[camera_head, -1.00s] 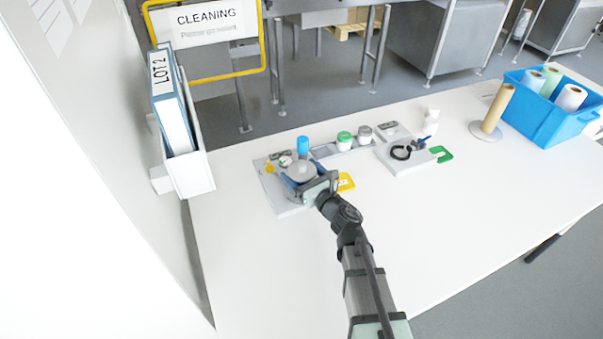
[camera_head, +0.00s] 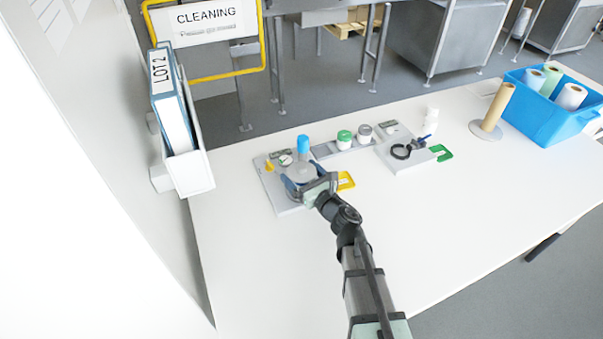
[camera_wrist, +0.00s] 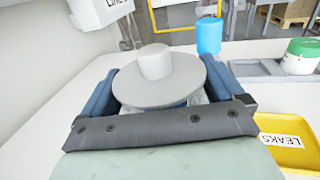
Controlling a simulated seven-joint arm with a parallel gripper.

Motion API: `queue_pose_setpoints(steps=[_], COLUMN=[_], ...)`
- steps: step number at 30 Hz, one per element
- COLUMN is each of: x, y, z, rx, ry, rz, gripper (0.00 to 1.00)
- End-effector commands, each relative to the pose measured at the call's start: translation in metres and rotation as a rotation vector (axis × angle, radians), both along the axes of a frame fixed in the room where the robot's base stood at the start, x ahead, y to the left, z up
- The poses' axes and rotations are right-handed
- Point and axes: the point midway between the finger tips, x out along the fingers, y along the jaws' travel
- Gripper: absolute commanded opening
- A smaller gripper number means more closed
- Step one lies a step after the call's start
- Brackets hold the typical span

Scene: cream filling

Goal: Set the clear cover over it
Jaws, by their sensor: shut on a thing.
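My gripper (camera_head: 303,186) is shut on a round, grey-topped piece with a knob, which looks like the clear cover (camera_head: 302,172). In the wrist view the cover (camera_wrist: 158,80) sits between my two blue fingers (camera_wrist: 160,92), with its disc level and its knob upright. Its clear wall shows only in part below the disc. It is at the grey board (camera_head: 285,207) on the left of the table. What lies under the cover is hidden, and I cannot tell whether its lower rim touches anything.
A blue-capped bottle (camera_head: 303,145) stands just behind the cover. A green-lidded jar (camera_head: 344,139) stands beyond. A binder holder (camera_head: 188,172) is on the left wall. The table's front is clear.

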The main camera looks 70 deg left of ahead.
Motion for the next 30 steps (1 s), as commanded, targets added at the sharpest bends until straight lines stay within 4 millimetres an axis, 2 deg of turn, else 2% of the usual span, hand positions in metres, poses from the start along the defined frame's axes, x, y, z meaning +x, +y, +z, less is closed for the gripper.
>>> queue_pose_setpoints(steps=[5, 6, 7, 15, 30], x=[0.0, 0.0, 0.0, 0.0, 0.006], y=[0.0, 0.0, 0.0, -0.002, -0.034], z=[-0.003, -0.002, -0.002, -0.002, -0.002], rx=[0.001, 0.001, 0.001, 0.0, 0.001], ry=[0.0, 0.0, 0.0, 0.0, 0.0], rz=[0.0, 0.0, 0.0, 0.0, 0.0], gripper=[0.62, 0.98, 1.0, 1.0, 1.0])
